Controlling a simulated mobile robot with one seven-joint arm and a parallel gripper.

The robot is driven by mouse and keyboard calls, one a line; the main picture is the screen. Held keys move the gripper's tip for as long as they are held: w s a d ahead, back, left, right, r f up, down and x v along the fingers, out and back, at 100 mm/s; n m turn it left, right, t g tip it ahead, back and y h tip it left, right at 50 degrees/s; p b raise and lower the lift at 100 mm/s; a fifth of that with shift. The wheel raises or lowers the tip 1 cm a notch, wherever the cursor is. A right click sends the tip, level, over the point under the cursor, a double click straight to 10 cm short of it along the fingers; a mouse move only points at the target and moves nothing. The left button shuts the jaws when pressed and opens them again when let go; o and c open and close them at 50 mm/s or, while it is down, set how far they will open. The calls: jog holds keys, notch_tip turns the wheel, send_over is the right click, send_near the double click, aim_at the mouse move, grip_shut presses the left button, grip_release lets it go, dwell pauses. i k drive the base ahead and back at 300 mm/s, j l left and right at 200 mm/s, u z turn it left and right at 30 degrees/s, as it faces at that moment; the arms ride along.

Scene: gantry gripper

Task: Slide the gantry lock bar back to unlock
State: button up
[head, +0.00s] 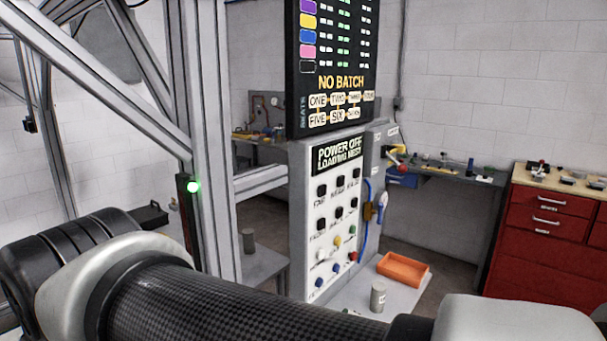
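The aluminium gantry frame (211,150) fills the left of the head view, with upright posts and diagonal braces. A dark strip on one post carries a lit green light (193,186). I cannot pick out the lock bar for sure. A dark block (150,215) shows behind the frame at left, and I cannot tell what it is. My arm crosses the bottom of the view in front of the gantry. My gripper is not in view.
A control panel (338,215) with several buttons stands right of the gantry, under a black "NO BATCH" screen (335,70). An orange tray (403,269) and a grey cylinder (378,297) sit on the ledge beside it. A red drawer cabinet (545,222) stands at right.

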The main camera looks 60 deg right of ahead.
aim_at(400, 149)
jog(key=z, duration=0.45)
jog(key=k+z, duration=0.15)
jog(key=z, duration=0.7)
jog(key=i+j+z, duration=0.1)
jog(key=z, duration=1.15)
jog(key=i+j, duration=0.05)
